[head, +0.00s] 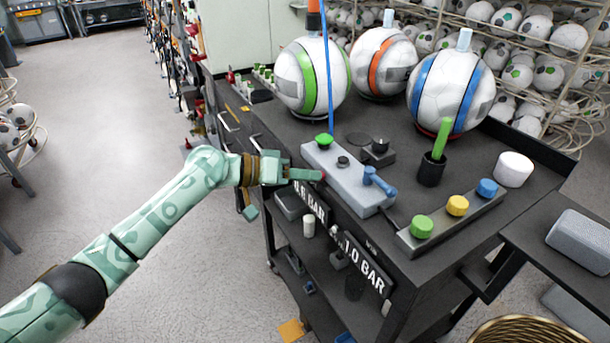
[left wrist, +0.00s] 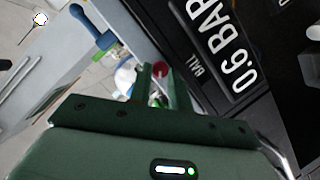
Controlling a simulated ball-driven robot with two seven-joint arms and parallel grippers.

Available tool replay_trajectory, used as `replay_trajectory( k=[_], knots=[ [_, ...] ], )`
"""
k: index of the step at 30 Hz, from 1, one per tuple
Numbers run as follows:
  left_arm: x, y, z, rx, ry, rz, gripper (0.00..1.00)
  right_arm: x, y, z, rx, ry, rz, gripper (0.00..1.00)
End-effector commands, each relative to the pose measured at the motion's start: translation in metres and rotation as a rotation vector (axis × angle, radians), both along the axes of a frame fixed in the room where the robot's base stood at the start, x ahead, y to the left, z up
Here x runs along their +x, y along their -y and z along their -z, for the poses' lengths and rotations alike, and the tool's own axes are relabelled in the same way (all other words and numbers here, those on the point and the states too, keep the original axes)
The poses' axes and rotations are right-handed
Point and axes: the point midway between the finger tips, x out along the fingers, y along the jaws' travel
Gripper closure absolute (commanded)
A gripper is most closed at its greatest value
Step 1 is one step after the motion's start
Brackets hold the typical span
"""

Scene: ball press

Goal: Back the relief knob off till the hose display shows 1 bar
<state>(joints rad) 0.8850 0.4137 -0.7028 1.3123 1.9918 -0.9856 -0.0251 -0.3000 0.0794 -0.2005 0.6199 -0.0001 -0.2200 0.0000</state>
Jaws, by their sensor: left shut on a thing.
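My left gripper (head: 308,175) reaches in from the left to the near side of the grey press box (head: 347,180). It is shut on the small red relief knob (left wrist: 159,69), which shows between the fingers in the left wrist view. In the head view the knob is mostly hidden by the fingers. One black display (head: 312,202) reads 0.6 BAR; the left wrist view shows BALL beside that figure (left wrist: 231,52). The other display (head: 365,266) reads 1.0 BAR; its small label is too small to read. My right gripper is not in view.
The box carries a blue lever (head: 380,183), a green knob (head: 324,141) and a blue hose (head: 330,80). A strip with green (head: 422,227), yellow (head: 457,206) and blue (head: 487,188) buttons stands to the right. Striped balls (head: 312,78) sit behind. Open floor lies left.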

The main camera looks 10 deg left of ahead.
Motion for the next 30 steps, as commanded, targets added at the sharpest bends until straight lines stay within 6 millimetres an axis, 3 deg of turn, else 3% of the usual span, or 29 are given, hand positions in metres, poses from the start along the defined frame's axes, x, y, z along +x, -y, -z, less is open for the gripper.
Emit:
replay_trajectory(
  k=[1, 2, 4, 13, 17, 30],
  knots=[
    [0.000, -0.001, 0.001, 0.002, -0.001, -0.001, 1.00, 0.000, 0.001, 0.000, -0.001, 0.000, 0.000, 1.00],
    [0.000, -0.001, 0.001, 0.002, -0.001, -0.001, 0.75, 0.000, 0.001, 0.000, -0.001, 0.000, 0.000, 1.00],
    [0.000, -0.001, 0.001, 0.002, -0.001, -0.001, 0.59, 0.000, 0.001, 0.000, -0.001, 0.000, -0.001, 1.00],
    [0.000, -0.002, 0.000, 0.001, 0.001, 0.000, 0.59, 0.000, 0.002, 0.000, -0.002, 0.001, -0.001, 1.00],
    [-0.005, -0.014, -0.004, 0.001, 0.000, -0.003, 0.59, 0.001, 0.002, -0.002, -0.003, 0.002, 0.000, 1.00],
    [-0.043, -0.114, -0.036, 0.004, -0.001, -0.003, 0.59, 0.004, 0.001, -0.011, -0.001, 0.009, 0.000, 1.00]
  ],
)
